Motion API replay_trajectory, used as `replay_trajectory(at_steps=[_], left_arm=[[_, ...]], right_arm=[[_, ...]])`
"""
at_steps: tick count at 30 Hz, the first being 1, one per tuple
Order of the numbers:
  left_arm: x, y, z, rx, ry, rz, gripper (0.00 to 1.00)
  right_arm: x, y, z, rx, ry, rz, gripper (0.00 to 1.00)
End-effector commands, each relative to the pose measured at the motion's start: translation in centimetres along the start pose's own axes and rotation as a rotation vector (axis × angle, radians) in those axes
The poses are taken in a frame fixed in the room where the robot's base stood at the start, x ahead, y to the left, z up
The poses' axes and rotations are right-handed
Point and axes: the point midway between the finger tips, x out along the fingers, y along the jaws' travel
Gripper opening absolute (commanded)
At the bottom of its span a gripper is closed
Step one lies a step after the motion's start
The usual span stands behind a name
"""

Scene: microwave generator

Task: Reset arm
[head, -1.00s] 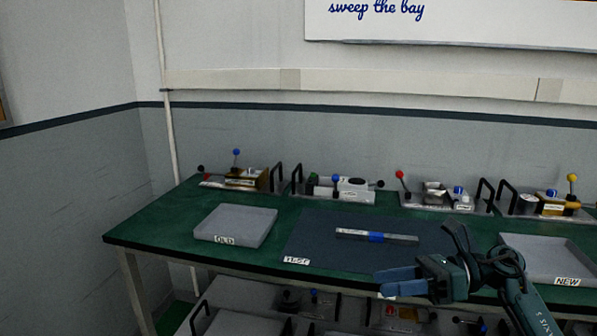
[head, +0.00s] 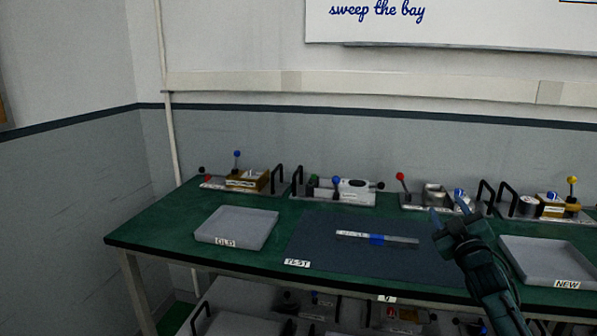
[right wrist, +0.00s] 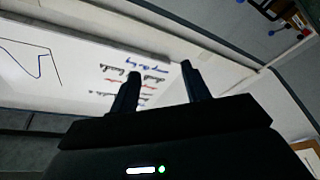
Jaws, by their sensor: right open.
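My right gripper (head: 447,217) is raised in front of the right part of the green bench, fingers pointing up and empty. Its two fingers stand apart in the right wrist view (right wrist: 155,82), with the whiteboard and wall beyond them. In the head view it covers part of the mat's right edge and the bench beside the tray marked NEW. My left gripper is not in view.
The green bench (head: 165,231) holds an OLD tray (head: 237,226), a NEW tray (head: 548,258) and a dark TEST mat (head: 340,262) with a grey and blue bar (head: 377,239) on it. Several devices with coloured knobs line the back. A whiteboard (head: 460,20) hangs above.

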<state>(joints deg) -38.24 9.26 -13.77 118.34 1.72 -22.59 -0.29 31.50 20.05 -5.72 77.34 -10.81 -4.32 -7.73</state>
Motion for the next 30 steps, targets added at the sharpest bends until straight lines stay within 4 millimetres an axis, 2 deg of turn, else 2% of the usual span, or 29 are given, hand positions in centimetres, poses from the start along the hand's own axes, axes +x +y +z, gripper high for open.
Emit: replay_trajectory(at_steps=[3, 6, 11, 14, 17, 20, 24, 27, 30], left_arm=[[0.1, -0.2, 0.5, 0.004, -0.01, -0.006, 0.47], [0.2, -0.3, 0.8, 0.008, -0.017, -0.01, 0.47], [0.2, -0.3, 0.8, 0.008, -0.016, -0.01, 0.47], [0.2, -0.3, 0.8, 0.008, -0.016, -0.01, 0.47], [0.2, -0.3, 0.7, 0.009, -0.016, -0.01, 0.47], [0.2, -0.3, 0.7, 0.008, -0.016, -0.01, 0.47], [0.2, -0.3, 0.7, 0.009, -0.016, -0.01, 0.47], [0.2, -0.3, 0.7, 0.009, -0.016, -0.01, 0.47], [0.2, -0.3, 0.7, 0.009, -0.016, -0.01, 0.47]], right_arm=[[-0.3, -1.0, 3.2, 0.185, -0.174, -0.036, 0.47], [-1.0, -2.2, 5.5, 0.332, -0.313, -0.07, 0.47], [-5.7, -8.1, 7.7, 0.345, -0.36, -0.156, 0.47], [-9.2, -11.5, 8.6, 0.353, -0.387, -0.209, 0.47], [-13.7, -15.3, 9.5, 0.369, -0.42, -0.272, 0.47], [-19.4, -19.3, 10.0, 0.397, -0.462, -0.344, 0.47], [-28.8, -24.1, 9.6, 0.457, -0.533, -0.447, 0.47], [-35.2, -26.3, 8.5, 0.507, -0.586, -0.505, 0.47], [-40.2, -27.4, 7.2, 0.553, -0.634, -0.547, 0.47]])
